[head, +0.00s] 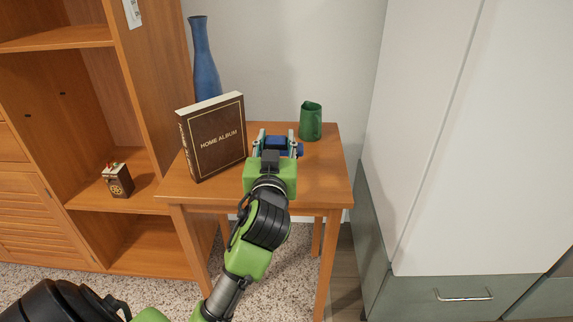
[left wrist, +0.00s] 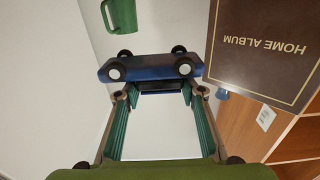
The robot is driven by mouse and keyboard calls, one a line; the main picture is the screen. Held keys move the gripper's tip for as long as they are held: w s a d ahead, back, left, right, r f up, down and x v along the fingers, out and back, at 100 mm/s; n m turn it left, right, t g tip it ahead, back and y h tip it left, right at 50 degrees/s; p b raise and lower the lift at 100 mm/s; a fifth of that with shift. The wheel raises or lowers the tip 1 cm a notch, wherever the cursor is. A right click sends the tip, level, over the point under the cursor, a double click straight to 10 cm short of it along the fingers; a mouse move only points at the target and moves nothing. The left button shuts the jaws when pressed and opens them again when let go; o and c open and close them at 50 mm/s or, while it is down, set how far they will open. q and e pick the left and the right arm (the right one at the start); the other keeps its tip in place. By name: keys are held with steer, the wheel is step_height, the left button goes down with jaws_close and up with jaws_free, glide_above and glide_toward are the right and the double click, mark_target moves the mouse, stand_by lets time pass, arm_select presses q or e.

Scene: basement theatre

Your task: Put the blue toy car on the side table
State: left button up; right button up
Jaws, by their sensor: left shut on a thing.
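The blue toy car (head: 277,143) shows between the fingers of my left gripper (head: 275,138), over the side table (head: 320,187). In the left wrist view the car (left wrist: 150,68) lies across the fingertips of the left gripper (left wrist: 158,92), with dark wheels and pale hubs. The gripper is shut on it. The gripper body hides part of the car in the head view. I cannot tell whether the car touches the tabletop. My right gripper is not in view.
On the table, a brown home album (head: 217,137) stands left of the gripper, a blue vase (head: 205,62) behind it and a green mug (head: 311,121) at back right. The table's front right is clear. A wooden shelf (head: 85,200) stands left, a pale cabinet (head: 440,130) right.

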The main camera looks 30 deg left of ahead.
mark_target(284, 148)
arm_select(q)
steer(key=w+f, duration=0.1)
steer(key=w+f+b, duration=0.1)
steer(key=w+f, duration=0.2)
steer(key=f, duration=0.1)
steer(key=shift+w+a+b, duration=0.15)
steer(key=shift+a+b, duration=0.15)
steer(key=shift+b, duration=0.05)
steer(key=shift+w+f, duration=0.15)
steer(key=shift+w, duration=0.05)
steer(key=f, duration=0.1)
steer(key=f+b, duration=0.1)
steer(key=f, duration=0.1)
steer(key=shift+w+f, duration=0.1)
steer(key=shift+w, duration=0.3)
steer(key=shift+a+f+b, duration=0.1)
steer(key=shift+f+b, duration=0.2)
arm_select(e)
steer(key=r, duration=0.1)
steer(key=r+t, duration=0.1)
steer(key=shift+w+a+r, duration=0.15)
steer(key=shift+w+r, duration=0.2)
arm_select(q)
steer(key=shift+f, duration=0.1)
steer(key=o, duration=1.1)
steer(key=shift+o, duration=0.2)
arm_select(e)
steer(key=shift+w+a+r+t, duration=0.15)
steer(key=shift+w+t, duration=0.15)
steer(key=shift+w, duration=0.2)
